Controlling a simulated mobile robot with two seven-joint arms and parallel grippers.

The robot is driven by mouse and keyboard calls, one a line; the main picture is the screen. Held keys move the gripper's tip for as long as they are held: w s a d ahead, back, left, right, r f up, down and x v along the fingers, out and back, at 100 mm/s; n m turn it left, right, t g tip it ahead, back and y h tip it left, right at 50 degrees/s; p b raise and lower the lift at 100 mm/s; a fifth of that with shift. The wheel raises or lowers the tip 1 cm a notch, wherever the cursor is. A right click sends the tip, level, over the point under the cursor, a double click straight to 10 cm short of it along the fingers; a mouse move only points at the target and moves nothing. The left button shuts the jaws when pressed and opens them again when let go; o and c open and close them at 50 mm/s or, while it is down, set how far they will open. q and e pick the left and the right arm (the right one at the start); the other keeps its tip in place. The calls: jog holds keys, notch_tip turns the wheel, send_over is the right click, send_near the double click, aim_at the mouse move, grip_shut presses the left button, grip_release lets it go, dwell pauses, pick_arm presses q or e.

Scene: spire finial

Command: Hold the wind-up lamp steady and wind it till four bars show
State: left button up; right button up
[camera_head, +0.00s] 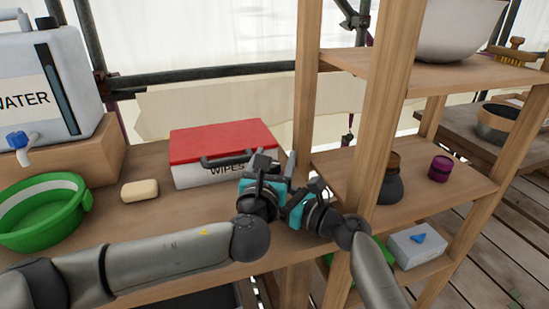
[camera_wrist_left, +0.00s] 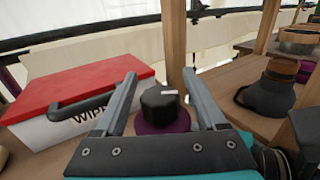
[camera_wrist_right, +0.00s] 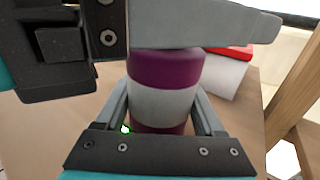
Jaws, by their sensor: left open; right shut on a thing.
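The wind-up lamp shows in the right wrist view as an upright cylinder (camera_wrist_right: 165,103), purple with a pale middle band. A small green light shows low on its left, partly hidden by the gripper; I cannot count bars. My right gripper (camera_wrist_right: 163,112) is shut on the lamp's body. In the left wrist view the lamp has a black knob (camera_wrist_left: 160,104) with a white mark on top. My left gripper (camera_wrist_left: 160,80) is open, its fingers on either side of the knob with gaps. In the head view my grippers hide the lamp; the left one (camera_head: 276,163) shows best.
A wipes box (camera_head: 222,150) with a red lid stands close behind the grippers. A wooden shelf post (camera_head: 306,85) rises close on the right. Soap (camera_head: 139,190), a green basin (camera_head: 38,213) and a water container (camera_head: 42,85) are at left.

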pick_arm(q)
grip_shut()
dwell(0.7)
